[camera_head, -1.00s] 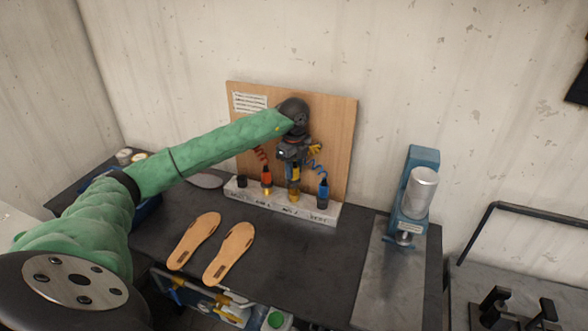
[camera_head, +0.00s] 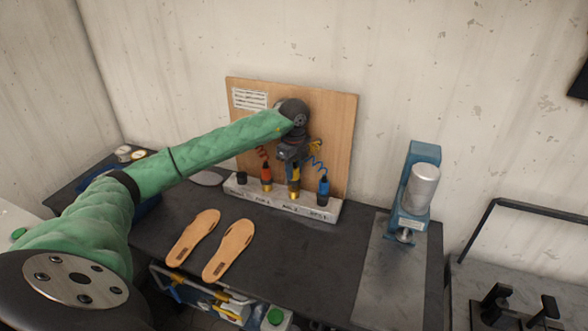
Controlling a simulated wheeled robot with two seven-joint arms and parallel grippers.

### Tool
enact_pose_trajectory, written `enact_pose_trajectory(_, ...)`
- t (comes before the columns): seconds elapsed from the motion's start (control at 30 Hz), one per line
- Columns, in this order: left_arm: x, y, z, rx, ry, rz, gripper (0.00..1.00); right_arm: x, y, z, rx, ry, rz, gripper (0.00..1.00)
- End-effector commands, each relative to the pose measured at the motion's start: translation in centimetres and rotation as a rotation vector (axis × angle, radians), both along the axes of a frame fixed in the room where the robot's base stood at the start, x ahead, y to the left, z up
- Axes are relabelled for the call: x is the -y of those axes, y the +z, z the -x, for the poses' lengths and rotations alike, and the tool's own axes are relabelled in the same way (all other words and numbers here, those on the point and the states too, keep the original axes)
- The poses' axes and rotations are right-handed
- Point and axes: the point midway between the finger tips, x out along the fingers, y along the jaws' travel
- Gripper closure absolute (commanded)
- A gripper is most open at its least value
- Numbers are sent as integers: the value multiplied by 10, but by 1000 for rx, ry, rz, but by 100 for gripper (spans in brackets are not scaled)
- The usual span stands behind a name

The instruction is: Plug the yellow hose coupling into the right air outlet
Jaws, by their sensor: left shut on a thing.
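My left gripper (camera_head: 293,164), in front of the wooden board, points down and is shut on the yellow hose coupling (camera_head: 294,186). The coupling is upright at the pale labelled holder strip (camera_head: 275,205), between the red coupling (camera_head: 267,174) and the blue coupling (camera_head: 323,190). I cannot tell whether its brass lower end is seated in the strip or just above it. Part of a yellow coiled hose (camera_head: 316,147) shows behind the gripper. I cannot make out the right air outlet. My right gripper is not in view.
The wooden board (camera_head: 338,130) stands behind the strip. Two tan sandal soles (camera_head: 229,250) lie on the dark bench (camera_head: 300,258). A blue press with a silver cylinder (camera_head: 423,187) stands at the right. The bench front between soles and press is clear.

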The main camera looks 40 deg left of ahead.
Motion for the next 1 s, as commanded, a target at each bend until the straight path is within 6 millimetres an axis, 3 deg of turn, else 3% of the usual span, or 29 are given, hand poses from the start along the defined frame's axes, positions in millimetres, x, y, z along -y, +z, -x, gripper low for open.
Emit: enact_pose_trajectory(1.0, 0, -17, 0, 0, 0, 0, 87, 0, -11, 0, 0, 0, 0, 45)
